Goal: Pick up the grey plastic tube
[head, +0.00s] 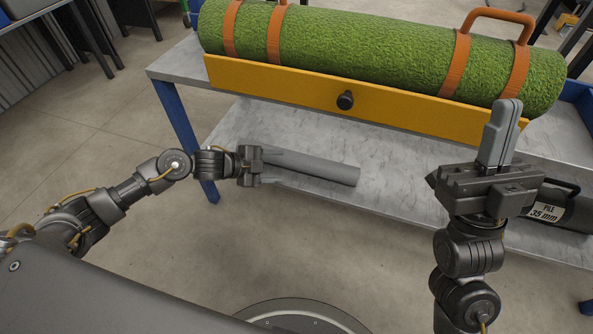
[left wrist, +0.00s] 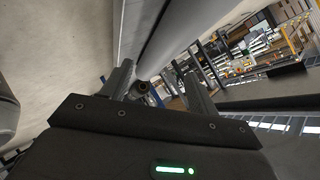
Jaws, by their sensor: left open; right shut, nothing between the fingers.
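The grey plastic tube (head: 318,168) lies on the lower shelf of the metal table, its left end hidden by my left gripper. My left gripper (head: 279,166) is open at that end, its fingers pointing right along the tube. In the left wrist view the tube (left wrist: 185,35) runs up and right beyond the open fingers of my left gripper (left wrist: 160,82). I cannot tell whether they touch it. My right gripper (head: 508,105) is shut and empty, pointing up in front of the table's right part.
A green turf roll (head: 350,50) with orange straps lies on top, behind a yellow board (head: 300,88) with a black knob. A dark case (head: 570,210) labelled "PILE 35 mm" sits on the shelf at right. A blue table leg (head: 187,140) stands near my left arm.

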